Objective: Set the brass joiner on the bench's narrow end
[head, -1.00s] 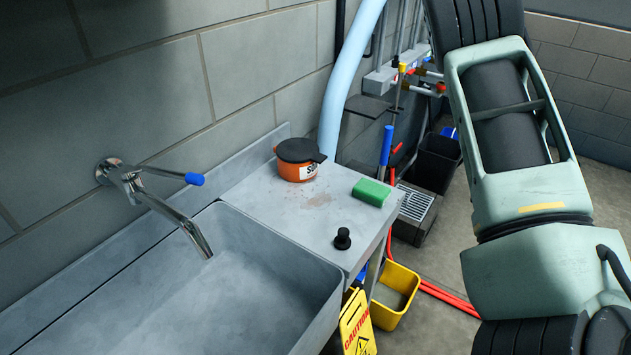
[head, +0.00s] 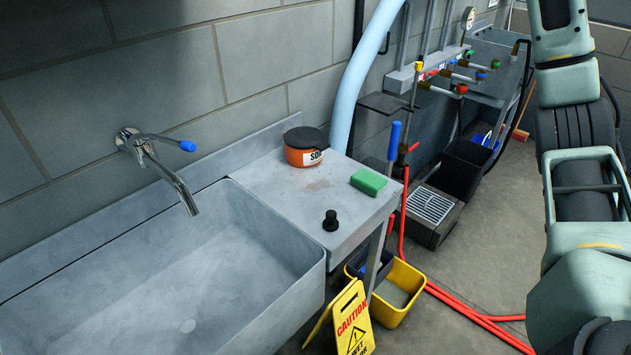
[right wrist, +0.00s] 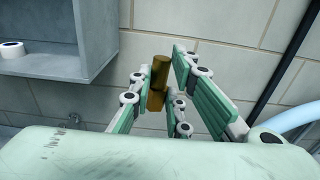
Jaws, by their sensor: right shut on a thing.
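The brass joiner (right wrist: 157,84) is a short dull-gold cylinder with a stepped side, in the right wrist view. My right gripper (right wrist: 160,76) is shut on it, with the green-padded fingers on either side, and the joiner stands nearly upright. In the head view only my right arm shows at the right; its gripper is out of that frame. My left gripper is in no view. A grey bench (head: 500,62) stands against the wall at the far back right. A sink unit with a flat grey end (head: 290,205) is nearer.
An orange soap tub (head: 304,158), a green sponge (head: 369,181) and a black plug (head: 331,221) occupy the sink's flat end. A caution sign (head: 352,325), yellow bucket (head: 398,298) and red hose (head: 470,318) lie below. A grey wall shelf (right wrist: 60,70) shows in the wrist view.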

